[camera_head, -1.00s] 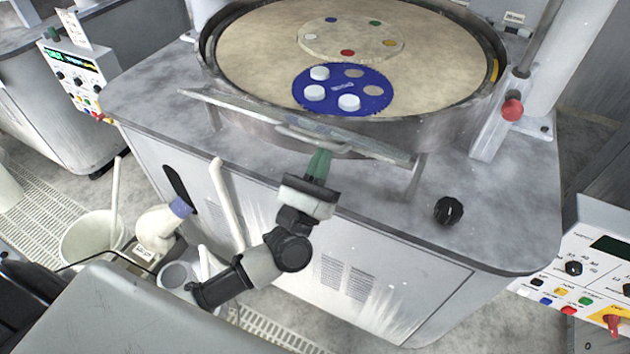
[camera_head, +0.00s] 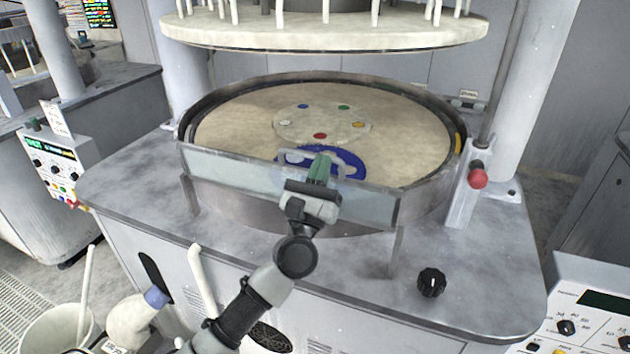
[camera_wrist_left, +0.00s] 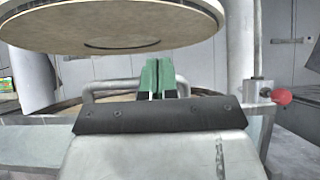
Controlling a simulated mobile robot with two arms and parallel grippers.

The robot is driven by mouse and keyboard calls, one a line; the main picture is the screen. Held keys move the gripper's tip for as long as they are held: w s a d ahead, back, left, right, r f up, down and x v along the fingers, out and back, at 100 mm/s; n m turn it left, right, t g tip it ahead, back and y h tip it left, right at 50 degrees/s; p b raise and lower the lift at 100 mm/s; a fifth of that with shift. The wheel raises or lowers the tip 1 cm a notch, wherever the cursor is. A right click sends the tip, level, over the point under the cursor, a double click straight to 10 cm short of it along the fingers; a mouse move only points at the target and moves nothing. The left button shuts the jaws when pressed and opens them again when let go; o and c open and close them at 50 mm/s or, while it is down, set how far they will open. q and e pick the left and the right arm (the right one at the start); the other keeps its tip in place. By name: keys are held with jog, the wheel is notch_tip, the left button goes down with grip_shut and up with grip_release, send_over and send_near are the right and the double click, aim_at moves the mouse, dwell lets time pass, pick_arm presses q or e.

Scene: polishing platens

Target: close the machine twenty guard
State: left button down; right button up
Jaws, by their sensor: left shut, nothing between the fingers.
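The guard (camera_head: 230,171) is a long, clear panel in a grey frame along the front of the round platen basin. It stands roughly upright and covers part of the basin's front wall. Its handle (camera_head: 290,155) is a pale bar near the middle; it also shows in the left wrist view (camera_wrist_left: 100,88). My left gripper (camera_head: 321,166) is at the handle with green fingers together and nothing between them. The fingers (camera_wrist_left: 158,76) also show in the left wrist view, where I cannot tell whether they touch the handle. My right gripper is out of view.
A blue carrier disc (camera_head: 350,163) lies on the beige platen (camera_head: 240,130), partly hidden by the guard and gripper. A pale upper plate (camera_head: 320,38) hangs above. A red knob (camera_head: 477,178) is at right, and a black knob (camera_head: 431,282) is on the deck.

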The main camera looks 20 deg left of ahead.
pick_arm(q)
jog(key=shift+w+d+r+g+p, duration=0.1)
jog(key=shift+w+r+g+p, duration=0.1)
jog(key=shift+w+g+p, duration=0.25)
jog(key=shift+w+r+g+p, duration=0.15)
jog(key=shift+w+g+p, duration=0.1)
jog(key=shift+w+p, duration=0.3)
jog(key=shift+w, duration=0.1)
jog(key=shift+f, duration=0.15)
